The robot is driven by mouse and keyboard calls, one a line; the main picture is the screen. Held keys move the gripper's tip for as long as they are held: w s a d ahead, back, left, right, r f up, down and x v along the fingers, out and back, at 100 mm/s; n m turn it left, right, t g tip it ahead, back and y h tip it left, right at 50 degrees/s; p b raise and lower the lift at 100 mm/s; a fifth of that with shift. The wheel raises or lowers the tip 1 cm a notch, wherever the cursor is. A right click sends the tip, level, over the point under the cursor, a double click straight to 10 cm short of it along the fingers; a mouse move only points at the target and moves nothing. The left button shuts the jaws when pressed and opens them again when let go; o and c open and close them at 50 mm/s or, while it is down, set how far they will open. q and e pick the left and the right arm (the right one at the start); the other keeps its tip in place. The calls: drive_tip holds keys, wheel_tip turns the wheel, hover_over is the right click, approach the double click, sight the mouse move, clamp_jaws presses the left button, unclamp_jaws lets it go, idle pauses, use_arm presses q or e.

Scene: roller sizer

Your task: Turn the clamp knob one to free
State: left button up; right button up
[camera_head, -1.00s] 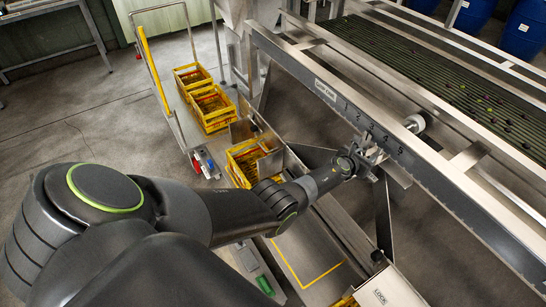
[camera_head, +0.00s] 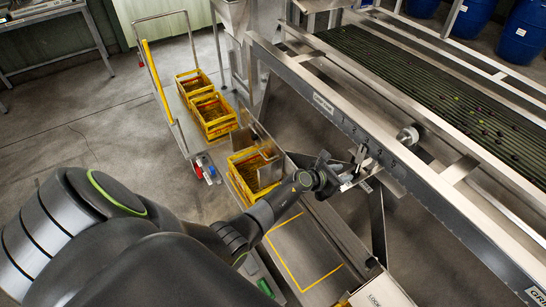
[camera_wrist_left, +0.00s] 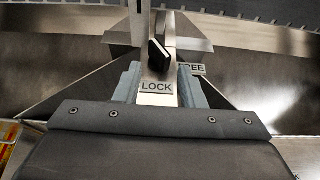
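The clamp knob, a black oblong grip (camera_wrist_left: 159,54), sits on a pale metal strip in the left wrist view, tilted with its lower end to the right. A LOCK plate (camera_wrist_left: 156,87) lies below it. A second plate reading "EE" (camera_wrist_left: 193,68), its first letters hidden, lies to the right behind a finger. My left gripper (camera_wrist_left: 158,72) is open, its two grey fingers apart on either side of the strip, with the knob just beyond the tips. In the head view the left gripper (camera_head: 362,174) is beside the sizer's side rail. My right gripper is not in view.
The sizer's long steel side rail (camera_head: 405,165) runs diagonally behind the gripper. A round metal roller end (camera_head: 408,136) sticks out nearby. Yellow crates (camera_head: 213,113) stand to the left. A flat plate with a yellow outline (camera_head: 305,250) lies below the arm.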

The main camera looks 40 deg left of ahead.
use_arm(q)
drive_tip(key=p+v, duration=0.1)
drive_tip(key=v, duration=0.5)
drive_tip(key=shift+s, duration=0.1)
drive_tip(key=s+a+f+n+y+b, duration=0.2)
drive_tip(key=s+a+f+n, duration=0.1)
drive_tip(key=f+n, duration=0.4)
drive_tip(key=s+a+f+n+y+b, duration=0.2)
drive_tip(key=s+a+f+n+b, duration=0.1)
drive_tip(key=s+f+n, duration=0.3)
drive_tip(key=s+a+f+n+y+b, duration=0.2)
drive_tip(key=s+a+f+n+b, duration=0.1)
drive_tip(key=f+n, duration=0.5)
drive_tip(key=shift+s+a+n+y, duration=0.3)
drive_tip(key=shift+s+a+n, duration=0.5)
drive_tip(key=shift+s+a, duration=0.15)
drive_tip(key=shift+f, duration=0.1)
